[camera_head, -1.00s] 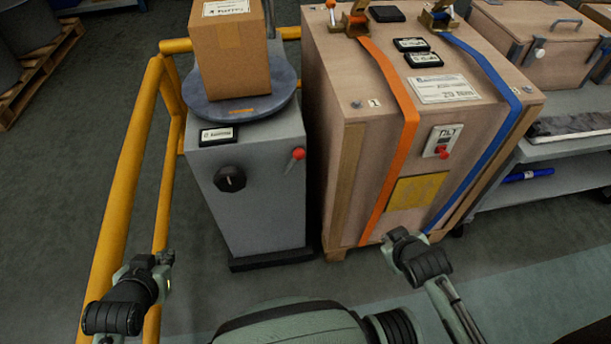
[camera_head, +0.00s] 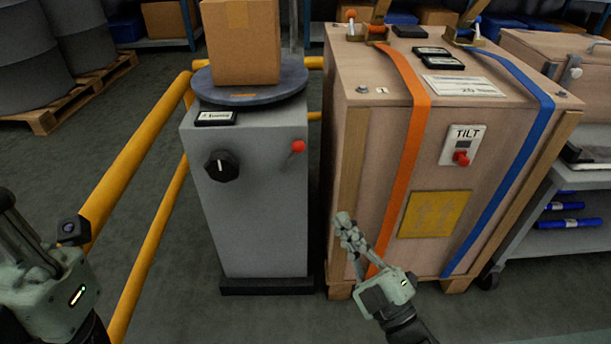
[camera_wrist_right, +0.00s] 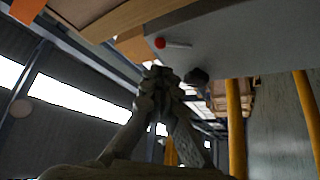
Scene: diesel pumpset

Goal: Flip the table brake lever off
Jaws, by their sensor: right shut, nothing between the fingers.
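The table brake lever (camera_head: 298,146), a short lever with a red ball end, is on the upper right of the grey pedestal's front (camera_head: 250,190). It also shows in the right wrist view (camera_wrist_right: 162,43), beyond the fingertips. A round turntable (camera_head: 250,90) tops the pedestal and bears a cardboard box (camera_head: 240,40). My right gripper (camera_head: 343,220) is shut and empty, below and right of the lever, in front of the crate in the picture and apart from the lever. My left gripper (camera_head: 62,240) is at the lower left, partly cut off; its jaw opening is unclear.
A black dial (camera_head: 221,166) sits left of the lever. Yellow rails (camera_head: 135,165) run along the left. The floor in front of the pedestal is clear.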

